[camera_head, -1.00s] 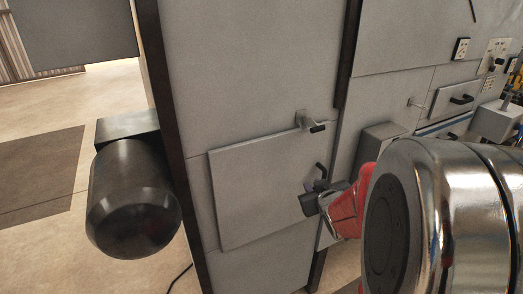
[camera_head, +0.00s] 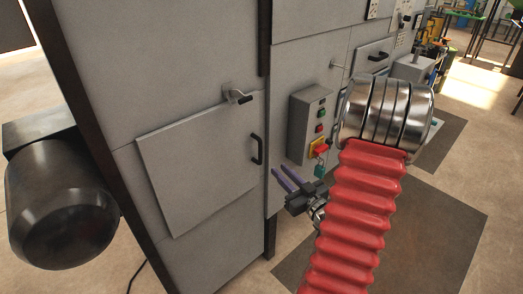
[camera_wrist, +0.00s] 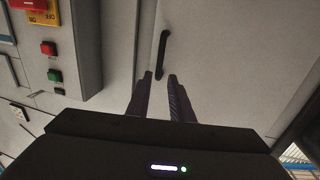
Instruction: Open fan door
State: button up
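The grey fan door (camera_head: 195,165) is a flat panel lying against the front of the grey cabinet and looks closed. Its black bar handle (camera_head: 257,150) is near its right edge. A metal latch with a black grip (camera_head: 238,97) sits at its upper right corner. My gripper (camera_head: 277,166) is to the right of and a little below the handle, with two purple fingers apart and nothing between them. In the wrist view, the handle (camera_wrist: 162,55) is just beyond my fingertips (camera_wrist: 160,76), roughly in line with the gap. I see no contact.
A control box (camera_head: 308,122) with green and red buttons and a red-yellow switch stands out from the cabinet, above and right of my gripper. A dark motor (camera_head: 62,210) juts out at the left. The floor to the right (camera_head: 430,215) looks clear.

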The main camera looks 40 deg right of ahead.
aim_at(261, 152)
jog(key=shift+w, duration=0.15)
jog(key=w, duration=0.4)
jog(key=w+d, duration=0.1)
jog(key=w, duration=0.4)
jog(key=w+d, duration=0.1)
jog(key=w, duration=0.3)
jog(key=shift+w+d, duration=0.15)
jog(key=shift+w, duration=0.1)
grip_shut()
dwell(0.3)
jog(key=shift+d, duration=0.2)
jog(key=shift+s+a, duration=0.1)
jog(key=shift+a, duration=0.05)
